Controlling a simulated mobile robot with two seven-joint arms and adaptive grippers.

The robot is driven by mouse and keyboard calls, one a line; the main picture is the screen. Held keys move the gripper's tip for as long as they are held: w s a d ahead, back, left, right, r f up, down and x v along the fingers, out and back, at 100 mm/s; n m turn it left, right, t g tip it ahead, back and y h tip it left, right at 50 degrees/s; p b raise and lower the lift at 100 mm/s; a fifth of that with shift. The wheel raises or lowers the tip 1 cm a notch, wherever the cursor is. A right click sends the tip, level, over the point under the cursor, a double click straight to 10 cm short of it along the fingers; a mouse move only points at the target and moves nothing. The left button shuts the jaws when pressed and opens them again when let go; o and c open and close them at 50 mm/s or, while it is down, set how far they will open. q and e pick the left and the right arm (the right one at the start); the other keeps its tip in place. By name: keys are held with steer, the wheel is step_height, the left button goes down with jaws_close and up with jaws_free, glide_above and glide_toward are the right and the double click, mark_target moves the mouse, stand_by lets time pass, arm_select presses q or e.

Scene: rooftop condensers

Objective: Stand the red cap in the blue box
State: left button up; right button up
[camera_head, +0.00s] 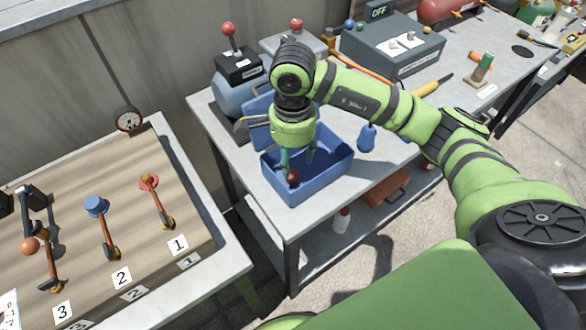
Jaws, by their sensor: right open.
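The blue box (318,187) stands open on the grey table near its front left corner, with its lid raised at the back. A small dark red round thing, which looks like the red cap (292,177), is inside the box near its front left wall. My right gripper (298,164) points down into the box. Its fingers are apart, with the red cap just below them, near the left finger. I cannot tell whether the cap is upright or whether a finger touches it. My left gripper is not in view.
A wooden board (75,215) with several numbered levers stands on the left table. A blue bottle (367,138) is right of the box. A grey control box (392,45) and a red-knobbed device (237,67) stand behind. A gap separates the tables.

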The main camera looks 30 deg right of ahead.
mark_target(293, 173)
step_height(293, 173, up, 7)
steer(key=shift+f, duration=0.2)
